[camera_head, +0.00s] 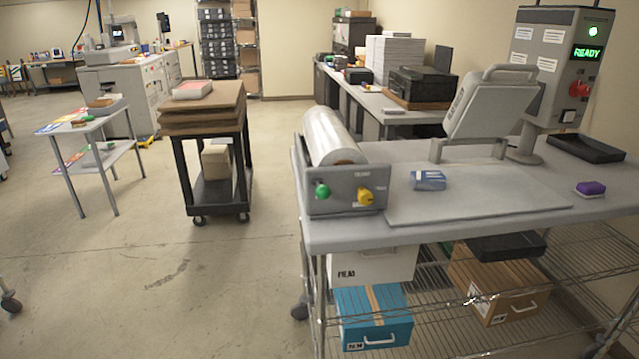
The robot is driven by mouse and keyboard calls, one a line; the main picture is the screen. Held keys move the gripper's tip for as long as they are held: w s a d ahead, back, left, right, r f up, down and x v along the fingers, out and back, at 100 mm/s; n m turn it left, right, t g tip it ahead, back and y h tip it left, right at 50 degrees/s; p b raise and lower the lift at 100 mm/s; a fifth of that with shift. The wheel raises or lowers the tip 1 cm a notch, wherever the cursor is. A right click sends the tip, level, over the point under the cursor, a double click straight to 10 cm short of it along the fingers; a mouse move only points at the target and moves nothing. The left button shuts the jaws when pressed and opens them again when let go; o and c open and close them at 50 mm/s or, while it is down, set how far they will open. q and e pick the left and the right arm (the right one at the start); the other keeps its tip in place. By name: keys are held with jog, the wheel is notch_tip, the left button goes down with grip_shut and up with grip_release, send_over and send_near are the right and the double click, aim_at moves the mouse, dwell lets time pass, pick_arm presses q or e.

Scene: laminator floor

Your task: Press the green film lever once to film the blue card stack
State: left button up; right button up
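The green film lever (322,190) is a round green knob on the left of the grey front panel of the film unit (345,203). A yellow knob (365,196) sits on the same panel to its right. A roll of clear film (328,136) lies behind the panel. The blue card stack (428,180) lies on the table, to the right of the panel, at the edge of a flat grey mat (480,200). Neither of my grippers shows in the head view.
The grey wheeled table (420,234) also holds a tilted grey machine (490,103), a control tower (560,65) reading READY, a black tray (586,148) and a purple block (590,188). Boxes sit on the wire shelf below. A black cart (215,172) stands left; floor between is clear.

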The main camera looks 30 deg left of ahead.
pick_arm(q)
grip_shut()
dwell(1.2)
